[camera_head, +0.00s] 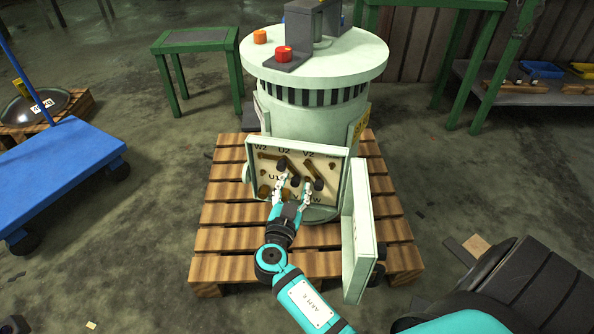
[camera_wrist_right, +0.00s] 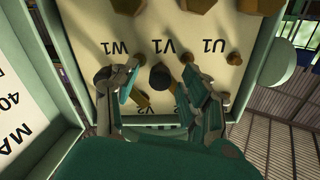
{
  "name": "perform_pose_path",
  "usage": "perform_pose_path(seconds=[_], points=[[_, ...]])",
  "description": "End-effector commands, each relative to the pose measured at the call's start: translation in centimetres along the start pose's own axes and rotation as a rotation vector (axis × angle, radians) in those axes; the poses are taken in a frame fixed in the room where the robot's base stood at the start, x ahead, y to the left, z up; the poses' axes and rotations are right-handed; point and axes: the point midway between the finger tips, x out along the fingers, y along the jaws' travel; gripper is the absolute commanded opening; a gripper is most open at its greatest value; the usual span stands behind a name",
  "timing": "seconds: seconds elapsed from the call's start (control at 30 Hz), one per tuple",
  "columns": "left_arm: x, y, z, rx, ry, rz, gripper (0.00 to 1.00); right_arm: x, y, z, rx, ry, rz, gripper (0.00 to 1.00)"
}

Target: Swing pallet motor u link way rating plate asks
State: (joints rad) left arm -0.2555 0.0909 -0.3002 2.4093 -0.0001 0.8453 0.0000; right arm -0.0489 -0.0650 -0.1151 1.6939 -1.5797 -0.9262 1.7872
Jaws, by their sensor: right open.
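The green motor (camera_head: 310,122) stands upright on a wooden pallet (camera_head: 222,215). Its terminal box (camera_head: 252,172) is open, with cream panel lettering W2, U2, V2 above and a partly covered lower row. Brass links (camera_head: 286,170) with black knobs lie across the terminals, some slanting. My right gripper (camera_head: 294,185) is open at the panel, in front of the lower row. In the wrist view, its spread fingers (camera_wrist_right: 160,70) straddle a black knob (camera_wrist_right: 160,77) below the V1 lettering; I cannot tell whether they touch it. A white lettered plate (camera_wrist_right: 18,105) shows at the left, partly cut off.
The box's open cover (camera_head: 356,235) stands out to the right of my right gripper. A blue cart (camera_head: 65,175) is at the left, and a small green table (camera_head: 195,40) behind. Bare floor lies between cart and pallet.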

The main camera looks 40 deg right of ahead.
Motion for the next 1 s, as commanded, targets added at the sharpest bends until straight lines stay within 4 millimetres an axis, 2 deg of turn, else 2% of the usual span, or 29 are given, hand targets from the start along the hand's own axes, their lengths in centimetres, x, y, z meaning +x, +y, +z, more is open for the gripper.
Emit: perform_pose_path(seconds=[0.37,0.7,1.0], points=[[-0.12,0.01,-0.05,-0.001,-0.005,-0.002,0.0,-0.21,0.04,0.03,0.001,0.0,0.001,0.45],[-0.11,0.02,-0.05,-0.001,-0.005,-0.002,0.0,-0.19,0.06,0.02,0.0,0.0,0.001,0.0],[-0.11,0.01,-0.04,-0.001,-0.005,-0.002,0.0,-0.18,0.08,0.02,0.0,0.0,0.002,0.0]])
